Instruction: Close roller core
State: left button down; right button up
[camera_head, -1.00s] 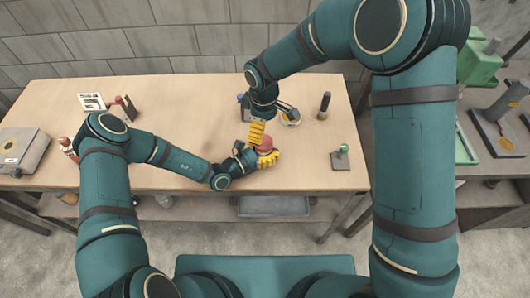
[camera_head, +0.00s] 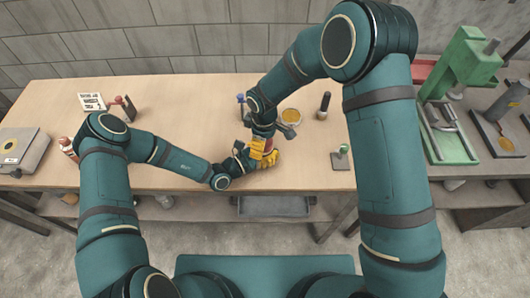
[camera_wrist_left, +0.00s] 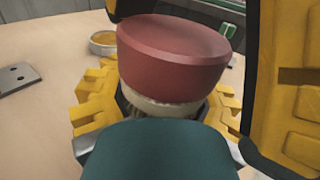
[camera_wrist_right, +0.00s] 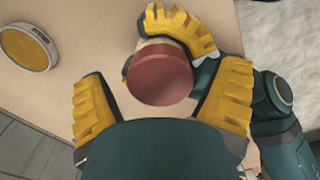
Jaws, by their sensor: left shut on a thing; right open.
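The roller core shows as a round red cap (camera_wrist_left: 172,55) on a pale, cream-coloured body (camera_wrist_left: 165,107) in the left wrist view. My left gripper (camera_wrist_left: 155,108) is shut on the pale body, below the cap, near the table's front edge. In the right wrist view the red cap (camera_wrist_right: 162,80) lies between the spread yellow fingers of my right gripper (camera_wrist_right: 162,102), which is open. The right gripper (camera_head: 260,147) is just above the left gripper (camera_head: 268,160) in the head view. There the fingers hide most of the core. Whether the right fingers touch the cap I cannot tell.
A round dish with yellow contents (camera_head: 291,116) and a dark upright cylinder (camera_head: 324,105) stand behind and to the right. A small stand with a green knob (camera_head: 341,157) is near the front right. A green press (camera_head: 455,85) stands on the right bench. The middle-left tabletop is clear.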

jog(key=c, duration=1.3)
jog(key=o, duration=1.3)
jog(key=shift+r, duration=0.1)
jog(key=shift+r, duration=2.2)
jog(key=shift+o, duration=0.9)
notch_tip(320, 180, up, 12)
